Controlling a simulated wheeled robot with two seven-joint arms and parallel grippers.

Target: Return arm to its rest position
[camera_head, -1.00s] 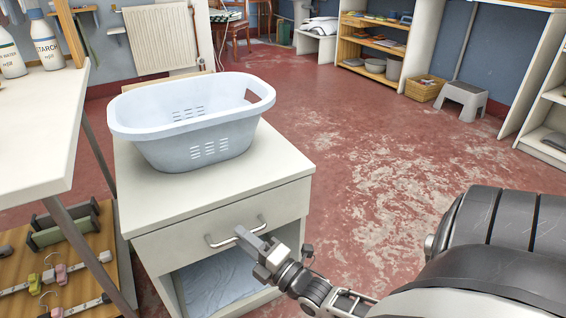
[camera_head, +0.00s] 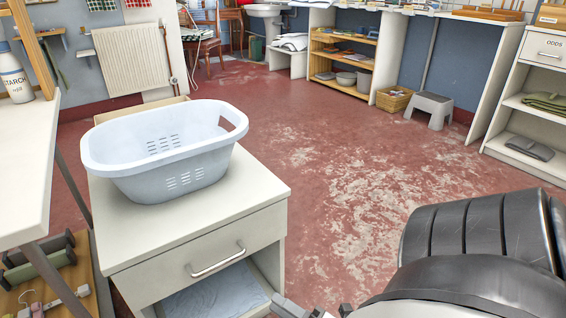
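My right arm (camera_head: 480,245) comes in from the lower right, dark grey and black. Only a small grey bit of my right gripper (camera_head: 288,307) shows at the bottom edge, below and to the right of the drawer handle (camera_head: 217,260) and apart from it. The rest of it is cut off by the frame, so whether it is open or shut does not show. My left gripper is not in view.
A white cabinet (camera_head: 200,235) with a shut drawer stands close at the left; a pale blue laundry basket (camera_head: 175,180) sits on top. A white table (camera_head: 25,165) is at far left. Red floor (camera_head: 340,190) is open beyond; a grey stool (camera_head: 430,105) stands at the back.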

